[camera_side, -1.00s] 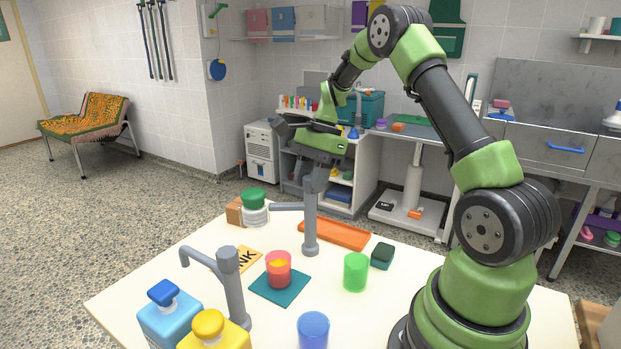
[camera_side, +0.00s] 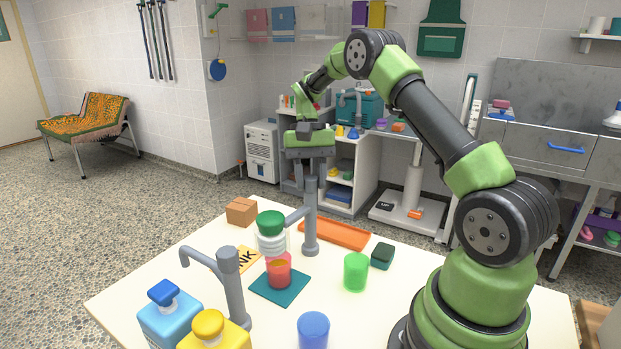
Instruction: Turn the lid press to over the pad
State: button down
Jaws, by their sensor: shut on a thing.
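The lid press (camera_side: 310,225) is a grey post with a side arm that carries a white lid with a green top (camera_side: 271,232). The arm points toward the viewer and left, and the lid appears over the teal pad (camera_side: 262,289). A red translucent cup (camera_side: 279,273) with orange contents stands on the pad, under the lid in this view. Whether lid and cup touch cannot be told. My gripper (camera_side: 310,166) points down at the top of the post and is shut on the lid press; its fingertips are hard to make out.
A second grey post with a hooked spout (camera_side: 232,285) stands at left. Around lie a green cup (camera_side: 356,272), dark green sponge (camera_side: 382,256), orange tray (camera_side: 336,234), brown box (camera_side: 241,211), blue cup (camera_side: 313,330) and blue (camera_side: 170,318) and yellow bottles (camera_side: 212,332).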

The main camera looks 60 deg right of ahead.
jog(key=shift+n, duration=0.5)
jog(key=shift+g, duration=0.3)
jog(key=c, duration=0.8)
grip_release()
jog(key=shift+v, duration=3.75)
jog(key=shift+a+r, duration=0.1)
